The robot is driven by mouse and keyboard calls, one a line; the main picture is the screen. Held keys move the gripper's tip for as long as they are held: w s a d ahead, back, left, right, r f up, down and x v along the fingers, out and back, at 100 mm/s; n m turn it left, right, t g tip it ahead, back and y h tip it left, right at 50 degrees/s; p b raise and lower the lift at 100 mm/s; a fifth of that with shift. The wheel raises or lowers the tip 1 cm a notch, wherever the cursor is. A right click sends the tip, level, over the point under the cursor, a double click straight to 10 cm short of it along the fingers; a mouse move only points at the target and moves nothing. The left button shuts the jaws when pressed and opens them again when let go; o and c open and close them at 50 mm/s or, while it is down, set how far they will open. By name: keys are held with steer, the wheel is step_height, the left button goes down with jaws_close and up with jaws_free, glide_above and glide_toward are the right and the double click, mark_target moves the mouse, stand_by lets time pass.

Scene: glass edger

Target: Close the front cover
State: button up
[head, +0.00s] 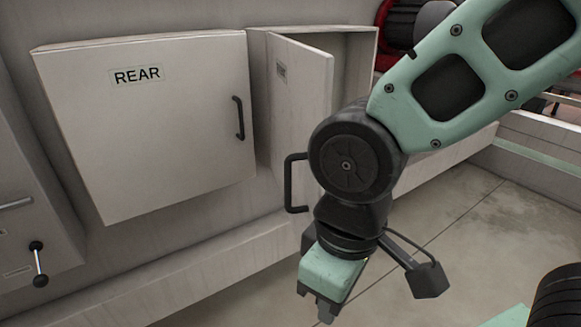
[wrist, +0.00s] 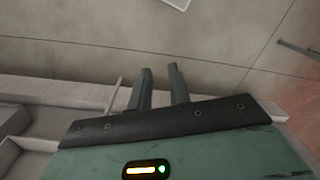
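The front cover (head: 303,105) is a pale grey hinged door standing open, seen nearly edge-on in the head view. Its label is too foreshortened to read. Its black bar handle (head: 289,183) sticks out at the lower free edge. The cabinet opening (head: 352,50) shows behind it on the right. My gripper (head: 315,305) hangs below and right of the handle, pointing down, apart from the cover. In the wrist view, my gripper's two fingers (wrist: 160,72) stand apart with only floor between them. The cover is not clearly recognisable there.
The REAR cover (head: 150,120) is shut on the left, with its own black handle (head: 239,118). A black-knobbed lever (head: 38,262) is at far left. A pale ledge (head: 215,262) runs below the covers. Concrete floor (head: 460,215) is open on the right.

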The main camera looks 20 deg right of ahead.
steer(key=w+a+m+h, duration=0.1)
steer(key=w, duration=0.1)
steer(key=w+a+m+h+b, duration=0.1)
steer(key=w, duration=0.1)
steer(key=w+a+r+m+h+b, duration=0.1)
steer(key=w+m, duration=0.1)
steer(key=shift+w+a+r+t, duration=0.1)
steer(key=shift+w+a+t, duration=0.15)
steer(key=shift+t, duration=0.15)
jaws_close()
steer(key=w+a+r+m+t+h+b, duration=0.25)
steer(key=w+r+m, duration=0.2)
steer(key=w, duration=0.25)
steer(key=w+d+f+m+h+p, duration=0.1)
steer(key=w+d+f+p, duration=0.2)
steer(key=d+f, duration=0.5)
steer(key=shift+f+t+p, duration=0.3)
steer(key=shift+t+p, duration=0.15)
steer(key=shift+p, duration=0.45)
